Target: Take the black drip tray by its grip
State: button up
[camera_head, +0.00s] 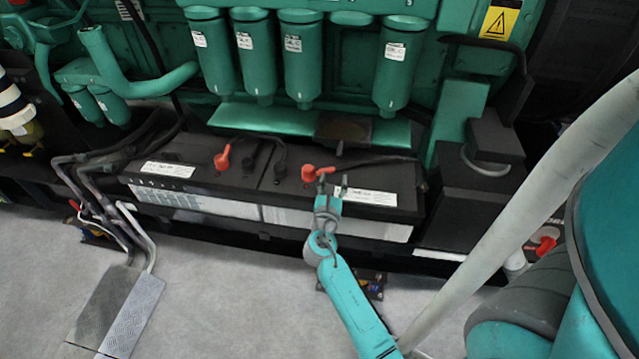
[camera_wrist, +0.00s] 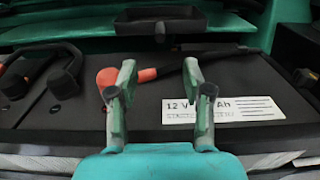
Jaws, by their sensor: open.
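The black drip tray (camera_head: 342,128) sits on the green ledge below the row of green filters, near the middle of the head view. In the wrist view the tray (camera_wrist: 185,18) is at the top centre, and its short grip (camera_wrist: 160,32) sticks out from the front side toward me. My gripper (camera_head: 332,185) is over the right-hand battery, nearer to me than the tray. In the wrist view my gripper (camera_wrist: 160,88) is open and empty, its two fingers pointing toward the tray. The fingers are apart from the grip.
Two black batteries (camera_head: 232,178) stand in front of the ledge. A red terminal cap (camera_head: 309,173) with a cable is close to my left finger; the cap (camera_wrist: 108,78) also shows in the wrist view. A black box (camera_head: 480,200) stands at the right. Green filters (camera_head: 305,60) hang above the tray.

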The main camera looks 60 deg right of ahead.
aim_at(340, 149)
jog(key=shift+x, duration=6.85)
grip_shut()
jog(key=shift+r, duration=0.15)
jog(key=shift+r, duration=0.4)
jog(key=v, duration=2)
